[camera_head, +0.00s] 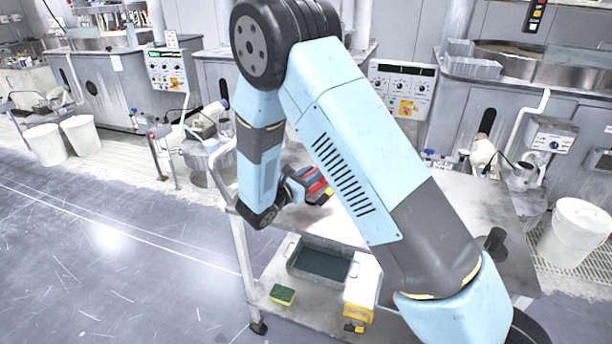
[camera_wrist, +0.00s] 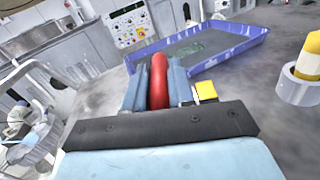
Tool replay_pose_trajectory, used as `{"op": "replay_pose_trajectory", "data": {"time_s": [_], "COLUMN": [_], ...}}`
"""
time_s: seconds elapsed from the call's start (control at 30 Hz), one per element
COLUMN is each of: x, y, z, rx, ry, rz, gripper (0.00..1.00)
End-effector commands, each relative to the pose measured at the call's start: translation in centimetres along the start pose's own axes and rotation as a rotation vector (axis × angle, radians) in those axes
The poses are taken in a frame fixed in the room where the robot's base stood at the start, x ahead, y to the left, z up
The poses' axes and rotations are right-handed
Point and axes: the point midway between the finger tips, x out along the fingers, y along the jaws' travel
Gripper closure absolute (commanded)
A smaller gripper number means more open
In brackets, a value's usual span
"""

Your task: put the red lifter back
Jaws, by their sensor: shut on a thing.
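The red lifter (camera_wrist: 158,80) is a rounded red piece between the two blue-grey fingers of my gripper (camera_wrist: 156,76) in the wrist view. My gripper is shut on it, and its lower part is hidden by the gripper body. In the head view my gripper (camera_head: 313,188) is low over the cart's top (camera_head: 440,200), with a bit of red showing at it. I cannot tell whether the lifter touches the top. A small yellow block (camera_wrist: 205,91) shows beside the right finger; I cannot tell what it belongs to.
A blue-purple tray (camera_wrist: 228,62) lies beyond my gripper. A yellow-topped piece (camera_wrist: 309,58) stands in a pale round holder (camera_wrist: 298,92) at right. The cart's lower shelf holds a dark bin (camera_head: 322,262), a sponge (camera_head: 282,295) and a yellow-white container (camera_head: 358,312). Polishing machines stand behind.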

Motion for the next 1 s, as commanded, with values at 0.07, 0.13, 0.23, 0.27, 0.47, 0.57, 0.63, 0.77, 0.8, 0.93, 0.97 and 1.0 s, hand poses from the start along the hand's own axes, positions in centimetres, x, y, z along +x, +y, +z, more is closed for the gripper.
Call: {"op": "replay_pose_trajectory", "data": {"time_s": [0.07, 0.13, 0.23, 0.27, 0.47, 0.57, 0.63, 0.77, 0.8, 0.93, 0.97, 1.0], "x": [0.0, 0.0, 0.0, 0.0, 0.0, 0.0, 0.0, 0.0, 0.0, -0.9, -1.3, -1.9], "y": [0.0, 0.0, 0.0, 0.0, 0.0, 0.0, 0.0, 0.0, 0.0, 0.1, 0.1, 0.1], "z": [0.1, 0.1, 0.1, 0.0, 0.0, 0.0, 0.0, 0.0, 0.1, 0.0, 0.0, 0.0], "rx": [0.002, 0.002, 0.002, 0.002, 0.0, 0.0, 0.0, 0.0, 0.001, 0.0, 0.0, 0.0], "ry": [-0.002, -0.002, -0.002, -0.002, 0.0, 0.0, 0.0, 0.0, 0.0, 0.001, 0.001, 0.002], "rz": [0.0, 0.0, 0.0, 0.0, 0.0, 0.0, 0.0, 0.0, 0.0, 0.002, 0.002, 0.003], "gripper": [1.0, 1.0, 1.0, 1.0, 0.58, 0.51, 0.51, 0.51, 0.51, 0.51, 0.51, 0.51]}}
